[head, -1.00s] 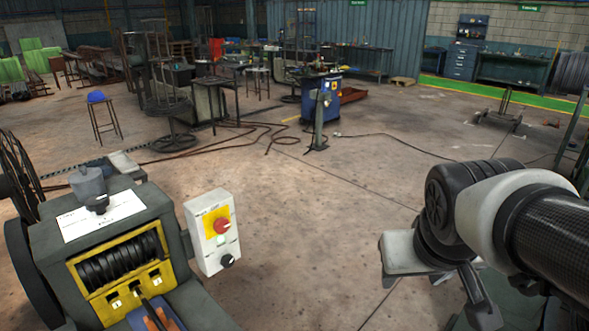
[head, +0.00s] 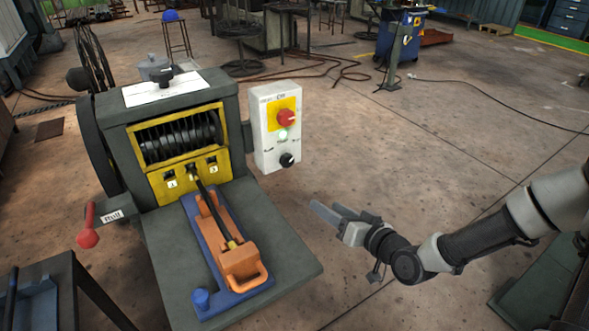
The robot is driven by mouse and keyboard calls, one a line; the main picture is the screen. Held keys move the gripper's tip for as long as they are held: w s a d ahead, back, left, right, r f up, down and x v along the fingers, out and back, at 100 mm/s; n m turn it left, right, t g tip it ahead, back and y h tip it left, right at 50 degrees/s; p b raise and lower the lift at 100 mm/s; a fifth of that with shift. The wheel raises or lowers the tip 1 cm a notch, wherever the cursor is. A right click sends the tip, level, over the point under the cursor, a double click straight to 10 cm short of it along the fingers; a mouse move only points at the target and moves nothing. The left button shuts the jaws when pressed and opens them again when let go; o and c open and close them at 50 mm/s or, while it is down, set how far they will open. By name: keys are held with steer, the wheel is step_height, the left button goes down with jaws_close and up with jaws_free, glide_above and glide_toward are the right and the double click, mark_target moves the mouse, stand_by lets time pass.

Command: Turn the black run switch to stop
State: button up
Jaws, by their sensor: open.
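The black run switch (head: 287,160) is a small round knob low on a white control box (head: 262,146). The box is fixed to the right side of the grey capstan machine (head: 118,113). Above the switch are a lit green lamp (head: 283,135) and a red knob (head: 286,117) on a yellow plate. The switch's exact pointer direction is too small to read. My gripper (head: 326,212) is open and empty, to the lower right of the box and apart from it. Its fingers point left.
A ribbed drum (head: 180,137) sits behind a yellow frame. An orange tool (head: 240,262) lies on a blue base (head: 202,300) on the front shelf. A red-knobbed lever (head: 88,238) sticks out at left. Floor right of the box is clear.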

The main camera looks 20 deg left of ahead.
steer(key=a+r+m+t+y, duration=0.1)
steer(key=r+m+t+y, duration=0.1)
steer(key=b, duration=0.2)
glide_toward(289, 163)
steer(key=x, duration=0.9)
steer(key=shift+a+r, duration=0.1)
